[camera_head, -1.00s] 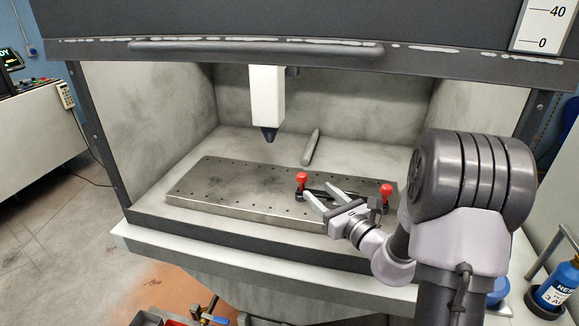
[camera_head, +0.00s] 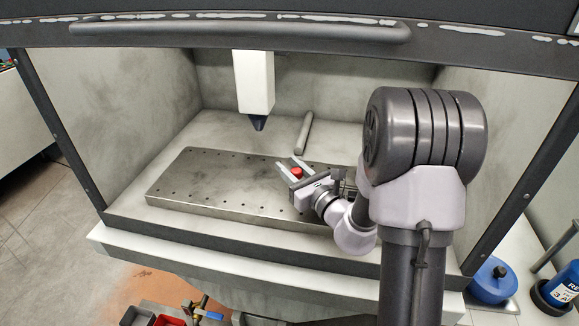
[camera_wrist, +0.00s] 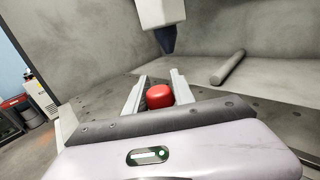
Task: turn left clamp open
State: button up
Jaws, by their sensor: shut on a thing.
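The left clamp's red knob (camera_head: 296,173) stands over the right half of the perforated metal plate (camera_head: 215,183). My gripper (camera_head: 288,165) reaches in from the right, with its fingers on either side of the knob. In the wrist view the red knob (camera_wrist: 160,96) sits between the two pale fingers of my gripper (camera_wrist: 159,77), which is shut on it. The clamp's lower part is hidden by the fingers. The right clamp's red knob does not show now; my arm covers that area.
A white column with a dark tip (camera_head: 255,85) hangs over the plate's back. A grey rod (camera_head: 304,132) lies behind the plate. The cabinet's side walls and upper hood edge (camera_head: 260,31) bound the space. The plate's left half is clear.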

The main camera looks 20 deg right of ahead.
grip_shut()
dwell(1.1)
